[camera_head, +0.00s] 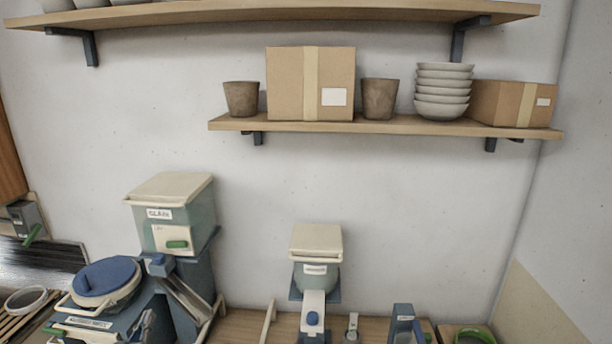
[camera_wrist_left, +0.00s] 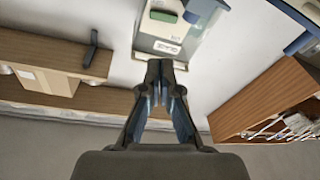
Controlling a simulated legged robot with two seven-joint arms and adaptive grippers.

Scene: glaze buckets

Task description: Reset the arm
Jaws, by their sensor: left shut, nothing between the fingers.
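My left gripper (camera_wrist_left: 166,70) is shut and empty in the left wrist view, its two dark fingers together in front of the wall. In the head view a small dark part of it (camera_head: 147,322) shows at the bottom left edge, in front of the blue-grey equipment. The rest of my left arm is hidden or out of frame there. A labelled bin with a cream lid (camera_head: 170,190) stands behind and above it; a bin with a green handle (camera_wrist_left: 165,15) also shows beyond the fingertips in the wrist view. My right gripper is not in view.
A wooden shelf (camera_head: 385,125) holds cardboard boxes (camera_head: 285,85), brown pots and stacked bowls (camera_head: 443,90). A bucket with a blue lid (camera_head: 105,277) stands at left. A smaller dispenser (camera_head: 316,245) stands in the middle.

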